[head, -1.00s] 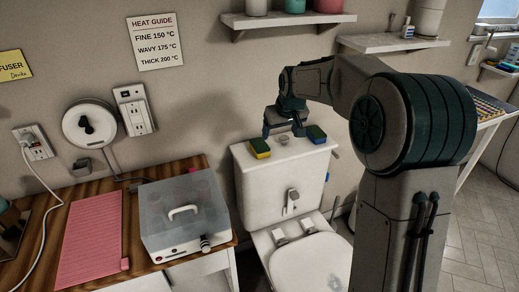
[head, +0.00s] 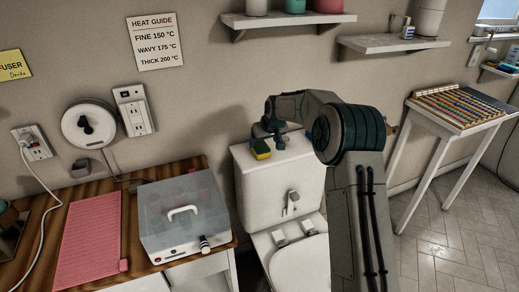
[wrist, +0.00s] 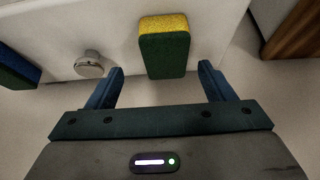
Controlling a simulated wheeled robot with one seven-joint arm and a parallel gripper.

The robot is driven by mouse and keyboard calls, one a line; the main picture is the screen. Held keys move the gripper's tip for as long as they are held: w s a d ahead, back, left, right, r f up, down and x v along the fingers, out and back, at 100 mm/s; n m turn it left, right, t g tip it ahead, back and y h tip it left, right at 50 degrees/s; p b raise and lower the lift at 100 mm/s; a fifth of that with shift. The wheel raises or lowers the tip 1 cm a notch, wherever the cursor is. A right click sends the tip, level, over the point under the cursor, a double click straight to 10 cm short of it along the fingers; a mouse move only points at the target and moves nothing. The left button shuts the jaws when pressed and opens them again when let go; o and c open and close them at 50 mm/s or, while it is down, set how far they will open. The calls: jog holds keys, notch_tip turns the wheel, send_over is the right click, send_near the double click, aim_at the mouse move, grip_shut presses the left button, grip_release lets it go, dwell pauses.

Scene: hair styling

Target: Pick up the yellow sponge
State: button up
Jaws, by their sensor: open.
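The yellow sponge (head: 262,150), with a dark green layer, lies on the left part of the toilet tank lid. In the wrist view the yellow sponge (wrist: 163,42) lies between and just beyond my fingertips, green side toward my palm. My gripper (head: 266,138) is at the sponge in the head view, and its fingers partly overlap it there. In the wrist view my gripper (wrist: 161,70) is open and empty, with a gap on both sides of the sponge.
A blue and green sponge (wrist: 15,68) lies left in the wrist view, hidden in the head view. A round metal button (wrist: 89,65) sits between the sponges. The toilet tank (head: 262,195) stands right of a wooden counter (head: 150,178); shelves (head: 287,20) hang above.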

aim_at(260, 145)
jog(key=shift+a+p+x, duration=0.15)
jog(key=shift+p+x, duration=0.05)
jog(key=shift+x, duration=1.15)
jog(key=shift+a+p+x, duration=0.15)
jog(key=shift+p+x, duration=0.05)
jog(key=shift+x, duration=1.15)
jog(key=shift+r, duration=0.15)
jog(key=c, duration=1.1)
